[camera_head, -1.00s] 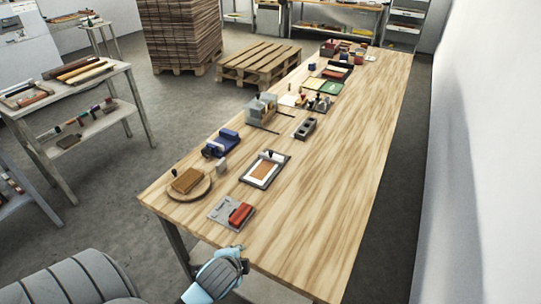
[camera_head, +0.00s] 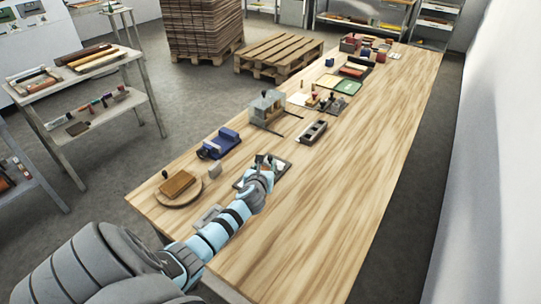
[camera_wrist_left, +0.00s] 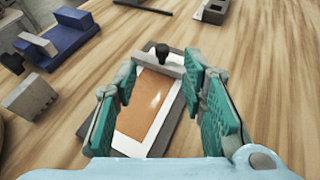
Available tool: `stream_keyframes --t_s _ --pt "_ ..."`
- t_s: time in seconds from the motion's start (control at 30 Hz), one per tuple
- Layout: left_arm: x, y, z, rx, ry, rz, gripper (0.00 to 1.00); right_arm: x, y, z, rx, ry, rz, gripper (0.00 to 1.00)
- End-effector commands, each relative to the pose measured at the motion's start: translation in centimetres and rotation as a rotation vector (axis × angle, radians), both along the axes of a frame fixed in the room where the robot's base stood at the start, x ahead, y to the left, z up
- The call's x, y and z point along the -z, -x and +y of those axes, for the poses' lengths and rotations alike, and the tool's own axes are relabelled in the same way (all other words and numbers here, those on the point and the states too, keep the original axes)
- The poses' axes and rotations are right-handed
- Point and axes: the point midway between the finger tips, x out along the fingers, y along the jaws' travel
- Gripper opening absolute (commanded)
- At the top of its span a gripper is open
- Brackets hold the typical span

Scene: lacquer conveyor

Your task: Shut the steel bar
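A dark tray (camera_wrist_left: 178,135) holds a white sheet with an orange-brown panel (camera_wrist_left: 150,105) on it. A grey steel bar (camera_wrist_left: 158,66) with a black knob (camera_wrist_left: 162,50) crosses the tray's far end in the left wrist view. My left gripper (camera_wrist_left: 162,78) is open, its teal-padded fingers apart on either side of the panel, with the tips near the bar's two ends. I cannot tell whether they touch it. In the head view my left gripper (camera_head: 265,163) covers most of the tray (camera_head: 284,172). My right gripper is out of view.
A blue device (camera_head: 220,143) and a small grey block (camera_head: 214,171) lie left of the tray. A round board with a brown block (camera_head: 178,184) is near the front left. A dark holder (camera_head: 312,131) lies farther back. The table's right side is clear.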

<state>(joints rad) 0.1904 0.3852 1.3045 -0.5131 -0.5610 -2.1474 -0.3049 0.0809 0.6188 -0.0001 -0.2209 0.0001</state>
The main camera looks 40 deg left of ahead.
Motion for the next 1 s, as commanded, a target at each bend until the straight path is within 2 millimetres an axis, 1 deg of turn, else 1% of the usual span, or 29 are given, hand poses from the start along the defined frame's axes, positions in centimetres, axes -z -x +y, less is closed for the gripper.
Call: stream_keyframes --t_s 0.03,0.1,0.2,0.3,0.43,0.67,0.9,1.0 --pt "1.3 -1.2 0.7 -0.003 0.001 -0.002 0.38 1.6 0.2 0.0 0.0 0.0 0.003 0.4" --pt "2.2 -2.9 1.7 -0.002 0.002 -0.004 0.38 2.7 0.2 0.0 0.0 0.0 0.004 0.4" --pt "3.1 -4.7 2.8 -0.001 0.003 -0.003 0.38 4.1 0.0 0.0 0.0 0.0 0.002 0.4" --pt "3.4 -5.8 3.4 0.002 0.003 -0.003 0.38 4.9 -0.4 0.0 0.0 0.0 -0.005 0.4" --pt "3.4 -6.4 3.6 0.004 0.004 -0.002 0.38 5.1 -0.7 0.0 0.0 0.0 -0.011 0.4" --pt "3.2 -6.5 3.6 0.004 0.003 -0.002 0.38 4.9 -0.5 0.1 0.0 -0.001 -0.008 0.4" --pt "3.2 -6.4 3.6 0.003 0.003 -0.001 0.0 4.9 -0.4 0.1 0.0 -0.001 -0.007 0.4" --pt "3.2 -6.4 3.6 0.003 0.003 -0.001 0.0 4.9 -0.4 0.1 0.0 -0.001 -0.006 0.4"
